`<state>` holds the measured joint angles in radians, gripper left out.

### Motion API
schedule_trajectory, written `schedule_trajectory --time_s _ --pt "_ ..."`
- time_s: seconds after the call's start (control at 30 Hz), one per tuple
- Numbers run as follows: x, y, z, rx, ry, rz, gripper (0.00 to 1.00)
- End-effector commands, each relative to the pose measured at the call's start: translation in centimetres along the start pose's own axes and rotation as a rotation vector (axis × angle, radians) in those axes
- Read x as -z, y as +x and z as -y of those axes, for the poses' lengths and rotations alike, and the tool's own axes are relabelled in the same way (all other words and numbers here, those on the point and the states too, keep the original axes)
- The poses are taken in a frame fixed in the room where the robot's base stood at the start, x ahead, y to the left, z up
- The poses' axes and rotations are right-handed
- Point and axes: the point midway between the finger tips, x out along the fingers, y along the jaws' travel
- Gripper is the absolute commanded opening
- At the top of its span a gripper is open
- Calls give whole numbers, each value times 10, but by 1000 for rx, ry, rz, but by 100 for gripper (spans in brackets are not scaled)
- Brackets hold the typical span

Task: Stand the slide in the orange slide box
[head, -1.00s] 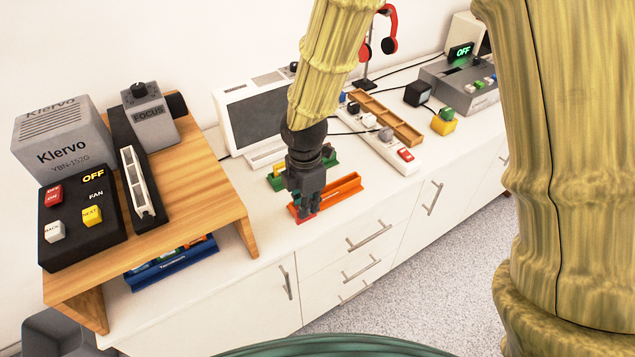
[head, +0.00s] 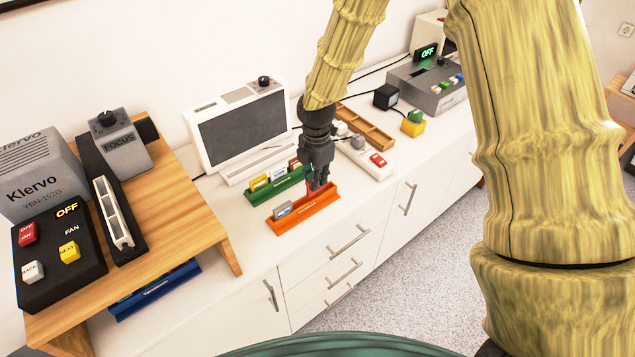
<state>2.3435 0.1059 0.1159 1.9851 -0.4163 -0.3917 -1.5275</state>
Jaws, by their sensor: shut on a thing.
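The orange slide box (head: 300,222) is a long narrow tray on the white cabinet top. One grey-blue slide (head: 283,210) stands in its left part. My gripper (head: 317,186) points down over the right part of this box, shut on a slide (head: 311,186). Only a small reddish part of the held slide shows between the fingers. I cannot tell whether its lower edge touches the box floor.
A green slide box (head: 276,191) with several slides stands just behind. A blue slide box (head: 155,292) is under the wooden stand (head: 190,215) at left. A white screen unit (head: 240,125) stands behind; a power strip (head: 365,160) and wooden tray (head: 365,128) lie to the right.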

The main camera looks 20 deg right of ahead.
Motion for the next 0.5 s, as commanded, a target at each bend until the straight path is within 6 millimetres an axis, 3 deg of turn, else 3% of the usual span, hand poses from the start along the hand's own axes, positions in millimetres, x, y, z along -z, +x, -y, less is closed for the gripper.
schedule_trajectory --time_s 0.23,0.5 --pt "-7 5 -1 2 1 1 0" --pt "-6 31 -1 1 2 0 0"
